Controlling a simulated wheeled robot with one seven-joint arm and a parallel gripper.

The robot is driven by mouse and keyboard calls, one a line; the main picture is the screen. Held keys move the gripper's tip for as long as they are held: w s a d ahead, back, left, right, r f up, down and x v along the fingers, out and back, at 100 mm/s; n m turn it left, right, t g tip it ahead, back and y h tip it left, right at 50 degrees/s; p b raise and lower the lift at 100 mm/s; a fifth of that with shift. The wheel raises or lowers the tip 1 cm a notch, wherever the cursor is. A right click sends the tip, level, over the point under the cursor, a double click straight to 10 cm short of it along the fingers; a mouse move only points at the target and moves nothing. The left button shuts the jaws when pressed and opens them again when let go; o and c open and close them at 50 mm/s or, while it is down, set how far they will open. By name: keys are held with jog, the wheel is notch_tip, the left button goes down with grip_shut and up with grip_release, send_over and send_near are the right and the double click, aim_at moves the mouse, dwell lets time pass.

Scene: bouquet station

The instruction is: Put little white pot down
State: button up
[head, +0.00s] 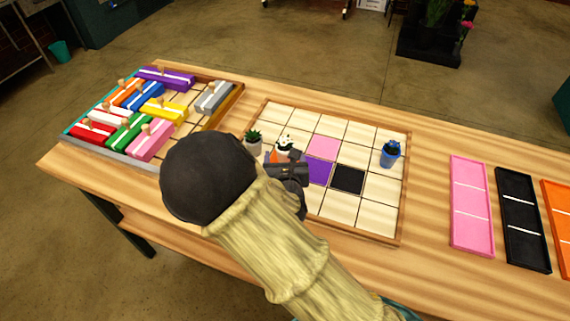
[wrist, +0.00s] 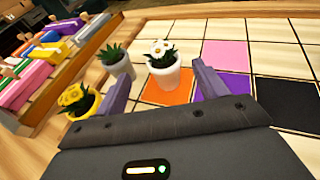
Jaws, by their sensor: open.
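A little white pot (wrist: 163,77) with white flowers stands upright on an orange square in the wrist view. In the head view the white pot (head: 284,152) is partly hidden behind my gripper (head: 280,160). My gripper is open in the wrist view (wrist: 160,85). One finger is at each side of the white pot, which stands between or just beyond the tips.
A yellow-flowered pot (wrist: 77,100) is at the wrist view's lower left. A blue pot (head: 390,155) stands on the grid board (head: 360,212) at right. A tray (head: 238,93) of coloured blocks is at left. Pink (head: 471,205) and black (head: 522,218) trays lie at right.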

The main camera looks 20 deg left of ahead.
jog(key=v, duration=0.3)
jog(key=shift+s, duration=0.1)
jog(key=shift+d, duration=0.1)
dwell(0.6)
